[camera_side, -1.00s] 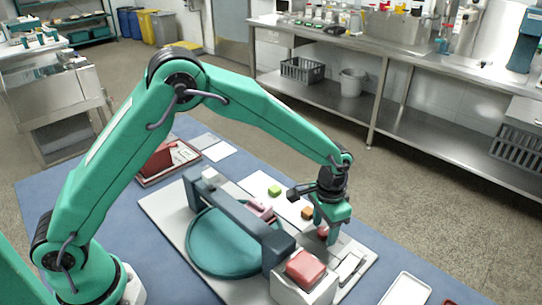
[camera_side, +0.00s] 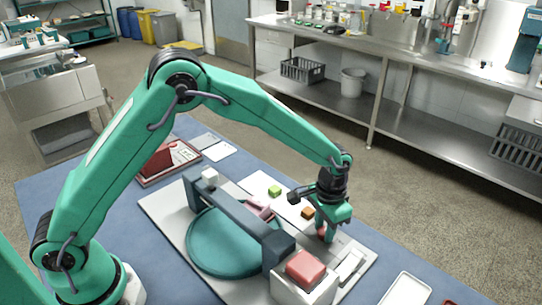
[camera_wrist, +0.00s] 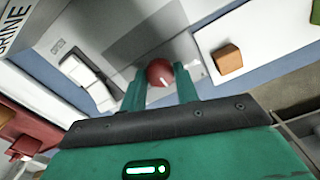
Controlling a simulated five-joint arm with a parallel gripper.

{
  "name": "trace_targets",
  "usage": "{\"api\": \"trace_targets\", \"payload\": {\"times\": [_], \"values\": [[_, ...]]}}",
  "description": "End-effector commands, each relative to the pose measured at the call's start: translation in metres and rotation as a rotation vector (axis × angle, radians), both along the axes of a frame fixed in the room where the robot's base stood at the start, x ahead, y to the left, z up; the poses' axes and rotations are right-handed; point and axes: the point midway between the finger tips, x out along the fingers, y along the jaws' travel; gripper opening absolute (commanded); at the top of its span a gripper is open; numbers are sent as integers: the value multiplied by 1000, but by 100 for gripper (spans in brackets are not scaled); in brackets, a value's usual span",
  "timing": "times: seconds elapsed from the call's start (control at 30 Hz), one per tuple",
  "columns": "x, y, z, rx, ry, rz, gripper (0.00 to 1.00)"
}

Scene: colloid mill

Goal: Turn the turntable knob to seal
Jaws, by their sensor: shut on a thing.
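The red round knob (camera_side: 321,231) stands at the right side of the grey base plate (camera_side: 160,206), beyond the dark beam. In the wrist view the knob (camera_wrist: 159,72) sits between my two green fingers. My gripper (camera_side: 328,230) is shut on it, pointing down; the fingers partly hide the knob in the side view. The teal round turntable (camera_side: 222,250) lies flat on the plate, left of the knob. A dark grey beam (camera_side: 235,215) crosses above it and hides part of its far edge. Any seal marking is too small to tell.
A white box with a red-pink block (camera_side: 305,267) on top stands at the beam's near end. A white two-part piece (camera_side: 350,263) lies close to the knob. Green (camera_side: 274,190) and orange (camera_side: 308,212) cubes rest on a white strip behind. A maroon tray (camera_side: 165,160) is at back left.

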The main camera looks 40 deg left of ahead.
Motion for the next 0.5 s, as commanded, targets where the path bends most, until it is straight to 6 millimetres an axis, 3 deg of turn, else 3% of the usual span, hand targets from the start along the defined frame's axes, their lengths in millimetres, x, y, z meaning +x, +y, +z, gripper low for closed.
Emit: {"api": "trace_targets", "payload": {"times": [0.5], "values": [[0,0,1,0,0,373,8]]}}
